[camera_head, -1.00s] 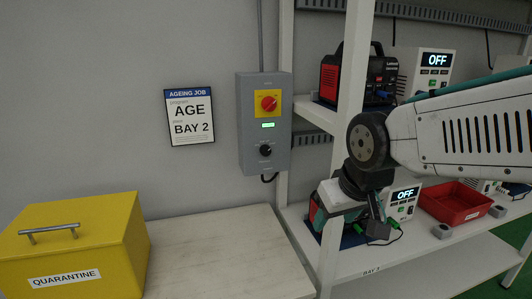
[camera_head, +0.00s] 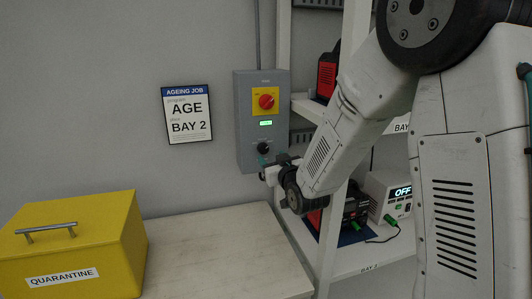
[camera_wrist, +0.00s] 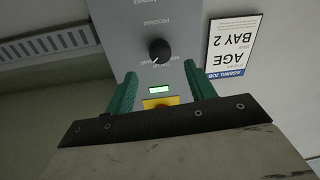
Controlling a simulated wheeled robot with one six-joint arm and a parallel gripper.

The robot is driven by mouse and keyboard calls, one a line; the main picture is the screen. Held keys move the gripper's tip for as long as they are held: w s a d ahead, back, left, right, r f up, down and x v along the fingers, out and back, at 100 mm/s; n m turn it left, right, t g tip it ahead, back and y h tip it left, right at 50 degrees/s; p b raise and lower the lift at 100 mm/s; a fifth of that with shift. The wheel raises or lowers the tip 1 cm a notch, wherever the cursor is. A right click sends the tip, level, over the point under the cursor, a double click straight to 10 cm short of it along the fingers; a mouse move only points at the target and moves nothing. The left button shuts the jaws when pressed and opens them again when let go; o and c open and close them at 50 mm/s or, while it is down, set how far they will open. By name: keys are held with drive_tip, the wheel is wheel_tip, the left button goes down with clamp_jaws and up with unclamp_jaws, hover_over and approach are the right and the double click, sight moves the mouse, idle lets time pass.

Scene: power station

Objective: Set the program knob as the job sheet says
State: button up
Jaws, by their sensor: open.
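The job sheet (camera_head: 187,115) on the wall reads AGEING JOB, AGE, BAY 2; it shows upside down in the wrist view (camera_wrist: 233,46). The black program knob (camera_head: 263,147) is low on the grey control box (camera_head: 246,120). In the head view my gripper (camera_head: 264,163) is just below the knob.
A red switch (camera_head: 266,101) on a yellow plate and a lit green display (camera_head: 265,123) sit above the knob. The yellow QUARANTINE box (camera_head: 85,245) stands left on the pale bench (camera_head: 205,255). A shelf post (camera_head: 283,60) and equipment stand right, partly behind my arm.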

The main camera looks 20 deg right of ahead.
sight(264, 150)
drive_tip(key=w, duration=0.6)
drive_tip(key=shift+w+a, duration=0.1)
drive_tip(key=shift+a, duration=0.15)
drive_tip(key=c, duration=1)
